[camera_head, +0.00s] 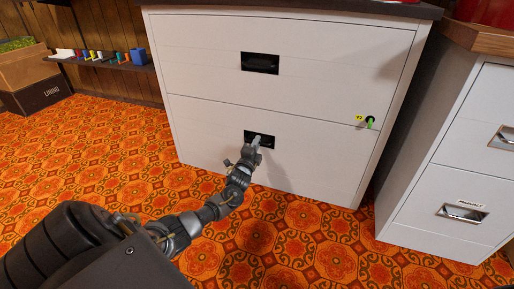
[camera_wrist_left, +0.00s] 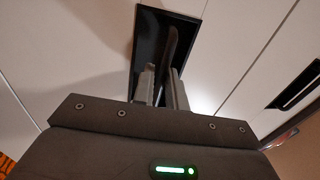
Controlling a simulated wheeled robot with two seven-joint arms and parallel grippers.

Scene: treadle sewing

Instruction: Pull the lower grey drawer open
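The wide pale grey cabinet has an upper drawer (camera_head: 330,62) and a lower drawer (camera_head: 215,125), both flush with the front. The lower drawer has a dark recessed handle (camera_head: 267,142); in the left wrist view the recess (camera_wrist_left: 150,25) has a dark pull bar (camera_wrist_left: 173,42). My left gripper (camera_head: 257,140) is at this handle and partly covers it. In the left wrist view its fingertips (camera_wrist_left: 161,72) stand apart at the recess, with the bar between them. Firm contact on the bar cannot be made out. My right gripper is not in view.
A key with a green tag (camera_head: 370,122) sits in the lower drawer's lock at right. A second grey cabinet (camera_head: 440,185) with metal handles stands to the right. Boxes (camera_head: 38,92) and a shelf of spools (camera_head: 100,58) are at left. The patterned floor in front is clear.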

